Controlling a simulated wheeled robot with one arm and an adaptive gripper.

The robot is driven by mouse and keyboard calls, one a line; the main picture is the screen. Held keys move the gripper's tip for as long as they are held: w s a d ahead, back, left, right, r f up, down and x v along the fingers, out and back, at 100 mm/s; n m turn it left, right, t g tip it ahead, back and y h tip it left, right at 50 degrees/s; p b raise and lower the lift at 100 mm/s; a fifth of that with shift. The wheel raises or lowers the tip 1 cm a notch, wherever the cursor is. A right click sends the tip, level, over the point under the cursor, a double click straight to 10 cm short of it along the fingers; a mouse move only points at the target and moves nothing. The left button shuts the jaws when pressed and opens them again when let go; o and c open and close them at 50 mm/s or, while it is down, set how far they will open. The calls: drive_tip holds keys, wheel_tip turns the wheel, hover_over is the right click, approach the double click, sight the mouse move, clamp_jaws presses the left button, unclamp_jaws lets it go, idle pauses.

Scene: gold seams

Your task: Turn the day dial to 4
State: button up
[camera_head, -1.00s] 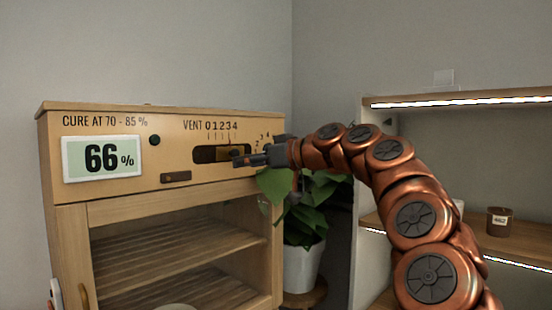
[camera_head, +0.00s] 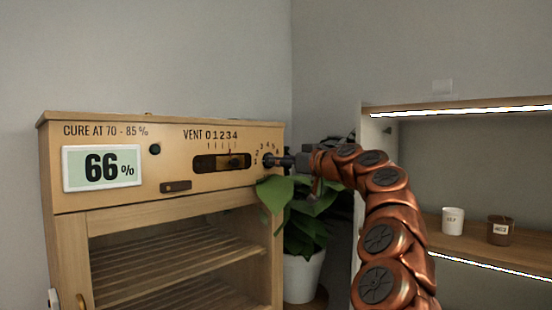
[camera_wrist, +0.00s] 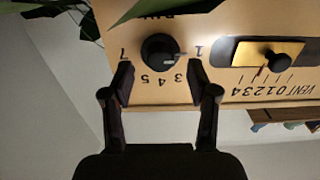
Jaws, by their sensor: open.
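The day dial is a round black knob, seen in the wrist view (camera_wrist: 159,49) upside down, with numerals around it. 1, 3, 4, 5 and 7 are readable there. Its pale pointer line points right in that view, near 1; 2 is not visible, possibly behind a finger. In the head view the dial (camera_head: 267,159) is at the panel's right end, partly covered by my gripper (camera_head: 283,160). My gripper (camera_wrist: 160,74) is open, its fingertips on both sides of the dial's lower edge in the wrist view. Contact cannot be told.
The vent slider (camera_head: 235,160) with its dark knob is left of the dial on the wooden cabinet (camera_head: 180,205). A display (camera_head: 102,167) reads 66%. A leafy plant (camera_head: 300,205) stands close below my gripper. A lit shelf (camera_head: 460,107) stands at right.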

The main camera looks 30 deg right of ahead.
drive_tip(key=shift+p+x, duration=0.35)
drive_tip(key=shift+x, duration=0.9)
drive_tip(key=shift+s, duration=0.1)
clamp_jaws()
